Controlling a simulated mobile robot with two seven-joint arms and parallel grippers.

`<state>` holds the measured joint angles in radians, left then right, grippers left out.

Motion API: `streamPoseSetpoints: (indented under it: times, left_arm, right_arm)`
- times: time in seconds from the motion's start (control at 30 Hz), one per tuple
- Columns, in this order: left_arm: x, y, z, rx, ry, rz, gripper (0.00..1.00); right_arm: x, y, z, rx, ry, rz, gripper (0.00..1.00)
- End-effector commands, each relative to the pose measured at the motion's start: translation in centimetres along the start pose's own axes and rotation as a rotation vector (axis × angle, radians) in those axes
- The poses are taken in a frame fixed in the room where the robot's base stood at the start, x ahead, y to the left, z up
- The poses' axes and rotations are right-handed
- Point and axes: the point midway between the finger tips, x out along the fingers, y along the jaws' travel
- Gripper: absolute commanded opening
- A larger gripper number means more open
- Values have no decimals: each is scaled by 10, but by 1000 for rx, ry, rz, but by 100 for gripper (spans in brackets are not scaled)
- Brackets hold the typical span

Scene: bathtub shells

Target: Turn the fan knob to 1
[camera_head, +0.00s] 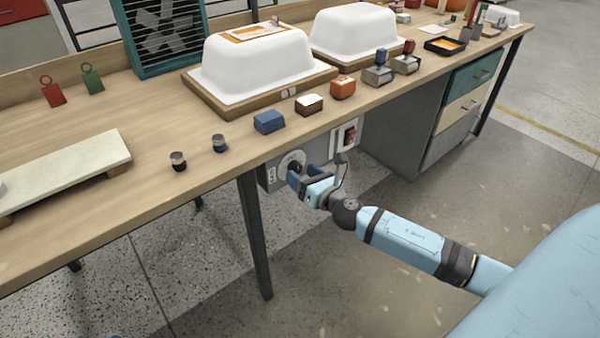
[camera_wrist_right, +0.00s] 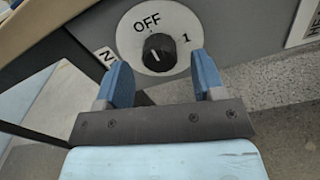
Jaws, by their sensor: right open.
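The fan knob (camera_wrist_right: 159,52) is a black round knob on a white dial plate (camera_wrist_right: 181,30) in the right wrist view. The plate reads OFF at the top and 1 at the right. A short pale mark on the knob seems to point up towards OFF. My right gripper (camera_wrist_right: 162,82) is open, its blue fingers just short of the knob, one to each side of it. In the head view the right gripper (camera_head: 296,177) is at the grey panel under the table edge, hiding part of the dial (camera_head: 291,159). My left gripper is out of view.
The wooden table (camera_head: 150,205) overhangs the panel. A teal fan (camera_head: 165,30) stands on it at the back, near white tub shells (camera_head: 255,62). A red switch (camera_head: 348,137) is right of the dial. A table leg (camera_head: 253,235) stands left of the gripper.

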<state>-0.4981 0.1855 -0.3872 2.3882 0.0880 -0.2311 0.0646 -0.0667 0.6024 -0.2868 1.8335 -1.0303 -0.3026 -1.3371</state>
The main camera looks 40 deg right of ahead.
Motion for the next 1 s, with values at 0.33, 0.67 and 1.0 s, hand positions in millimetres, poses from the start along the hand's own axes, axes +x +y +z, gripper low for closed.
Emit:
streamPoseSetpoints:
  times: [0.33,0.67,1.0]
  left_arm:
    - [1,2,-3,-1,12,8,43]
    - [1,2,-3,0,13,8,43]
    - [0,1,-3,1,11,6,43]
  right_arm:
    - [15,0,0,1,1,0,63]
    - [15,0,0,1,0,0,19]
    - [15,0,0,31,1,-1,14]
